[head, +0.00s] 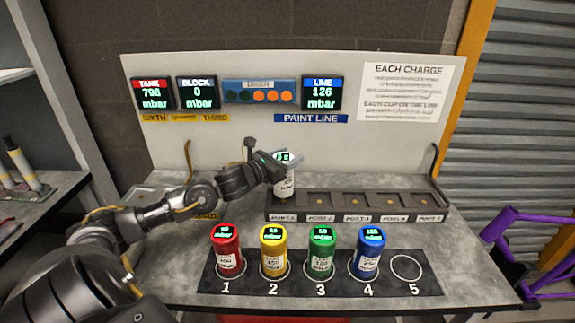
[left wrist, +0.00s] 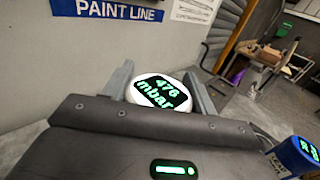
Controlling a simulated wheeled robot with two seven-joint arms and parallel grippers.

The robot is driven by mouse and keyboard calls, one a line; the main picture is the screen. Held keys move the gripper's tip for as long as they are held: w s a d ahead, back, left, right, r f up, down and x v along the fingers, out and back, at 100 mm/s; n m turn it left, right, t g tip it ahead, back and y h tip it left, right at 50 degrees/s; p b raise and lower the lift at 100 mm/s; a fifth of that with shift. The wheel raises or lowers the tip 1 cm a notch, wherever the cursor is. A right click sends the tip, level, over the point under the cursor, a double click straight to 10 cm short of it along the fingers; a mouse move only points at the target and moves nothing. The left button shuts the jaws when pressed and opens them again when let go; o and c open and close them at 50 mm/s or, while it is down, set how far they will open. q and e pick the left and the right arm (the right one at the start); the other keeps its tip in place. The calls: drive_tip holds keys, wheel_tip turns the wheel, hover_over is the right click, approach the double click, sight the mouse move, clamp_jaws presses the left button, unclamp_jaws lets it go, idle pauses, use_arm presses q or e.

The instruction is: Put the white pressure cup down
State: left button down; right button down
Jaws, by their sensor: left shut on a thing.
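The white pressure cup (head: 287,186) is upright at the left end of the dark port block, over the place labelled PORT 1. I cannot tell whether its base rests in the port or is just above it. My left gripper (head: 278,164) is shut on the cup near its top. In the left wrist view the cup's white lid (left wrist: 160,91) shows between the two grey fingers, its display reading 476 mbar. The port block (head: 350,217) has several other ports in a row to the right, all without cups. My right gripper is not in view.
Red (head: 227,252), yellow (head: 273,252), green (head: 321,250) and blue (head: 368,252) cups stand on mat spots 1 to 4. Ring 5 (head: 406,267) is empty. The panel's screens read TANK 796, BLOCK 0 and LINE 126 mbar. A purple frame (head: 510,225) stands right.

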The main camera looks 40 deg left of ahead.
use_arm(q)
drive_tip(key=shift+w+a, duration=0.1)
drive_tip(key=shift+w, duration=0.05)
wheel_tip(320, 180, down, 3)
drive_tip(key=shift+f+p, duration=0.2)
drive_tip(key=shift+p, duration=0.55)
drive_tip(key=shift+c, duration=2.3)
unclamp_jaws()
drive_tip(key=shift+f, duration=0.15)
